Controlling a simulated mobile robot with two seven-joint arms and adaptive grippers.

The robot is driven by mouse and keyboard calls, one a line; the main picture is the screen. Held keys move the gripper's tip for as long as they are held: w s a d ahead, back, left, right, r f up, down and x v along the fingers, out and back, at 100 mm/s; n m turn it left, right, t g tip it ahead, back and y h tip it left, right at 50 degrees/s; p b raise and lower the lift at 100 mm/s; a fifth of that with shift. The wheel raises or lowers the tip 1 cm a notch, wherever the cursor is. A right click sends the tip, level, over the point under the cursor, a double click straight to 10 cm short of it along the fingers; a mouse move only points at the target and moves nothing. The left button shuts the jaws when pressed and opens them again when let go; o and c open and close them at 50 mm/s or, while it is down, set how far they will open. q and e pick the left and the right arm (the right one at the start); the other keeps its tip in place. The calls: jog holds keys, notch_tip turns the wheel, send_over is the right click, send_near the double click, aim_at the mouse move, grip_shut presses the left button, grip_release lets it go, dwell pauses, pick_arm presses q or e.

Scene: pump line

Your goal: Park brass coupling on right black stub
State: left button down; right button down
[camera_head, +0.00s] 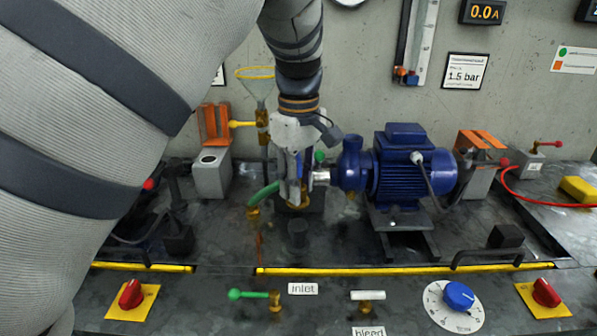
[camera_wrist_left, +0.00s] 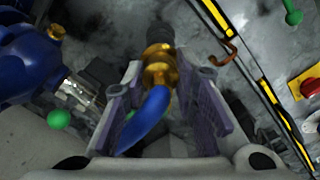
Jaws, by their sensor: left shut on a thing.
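My left gripper (camera_head: 296,197) points down in front of the pump and is shut on the brass coupling (camera_head: 299,206), which has a blue hose at its upper end. In the left wrist view the brass coupling (camera_wrist_left: 158,66) sits between the fingertips of the left gripper (camera_wrist_left: 160,85), with the blue hose (camera_wrist_left: 150,118) running back between the fingers. A short black stub (camera_head: 298,232) stands on the bench just in front of the gripper. A black stub-like end (camera_wrist_left: 160,34) shows just beyond the coupling in the wrist view; contact cannot be told. My right gripper is not in view.
The blue pump motor (camera_head: 405,170) stands right of the gripper. The funnel (camera_head: 257,88) and a grey block (camera_head: 211,174) stand behind. A green-handled valve (camera_head: 250,295) is at the front panel.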

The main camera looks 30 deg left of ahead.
pick_arm(q)
notch_tip(320, 180, down, 3)
jog(key=shift+r+b, duration=0.1)
jog(key=shift+b, duration=0.2)
jog(key=shift+f, duration=0.75)
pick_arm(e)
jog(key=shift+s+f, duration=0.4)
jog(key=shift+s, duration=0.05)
pick_arm(q)
jog(key=shift+p, duration=0.3)
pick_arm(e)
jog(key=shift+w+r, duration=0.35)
pick_arm(q)
jog(key=shift+f, duration=0.45)
jog(key=c, duration=1.2)
grip_release()
